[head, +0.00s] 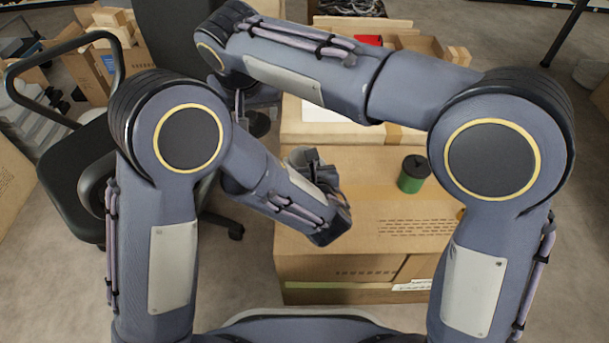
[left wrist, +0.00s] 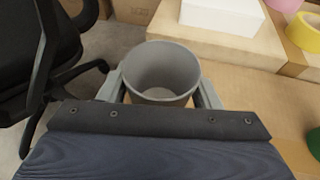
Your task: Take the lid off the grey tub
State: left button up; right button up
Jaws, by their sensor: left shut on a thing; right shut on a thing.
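The grey tub (left wrist: 160,68) stands upright between the fingers of my left gripper (left wrist: 160,90) in the left wrist view, its round mouth open and its empty inside showing. In the head view the grey tub (head: 297,157) is partly hidden behind my left gripper (head: 312,162), which is shut on it. My right gripper (head: 241,103) is at the upper left of the tub, largely hidden by my arm. A dark round thing, seemingly the lid (head: 259,123), is at its tip, away from the tub. Its grasp is hard to make out.
A closed carton (head: 350,262) is below the tub. A green tub with a black lid (head: 412,176) stands on it to the right. A yellow tape roll (left wrist: 304,36) and white box (left wrist: 222,14) are farther back. An office chair (head: 80,185) stands at the left.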

pick_arm(q)
jog(key=shift+w+f, duration=0.2)
jog(key=shift+f, duration=0.15)
pick_arm(e)
jog(key=shift+f, duration=0.2)
pick_arm(q)
jog(key=shift+w+d+f+b, duration=0.1)
jog(key=shift+f+b, duration=0.35)
jog(key=shift+f, duration=0.35)
jog(key=shift+w+d+f+b, duration=0.1)
jog(key=shift+f+b, duration=0.3)
jog(key=shift+f, duration=0.4)
pick_arm(e)
jog(key=shift+f, duration=0.7)
pick_arm(q)
jog(key=shift+f, duration=0.15)
pick_arm(e)
jog(key=shift+f, duration=0.15)
pick_arm(q)
jog(key=o, duration=1.5)
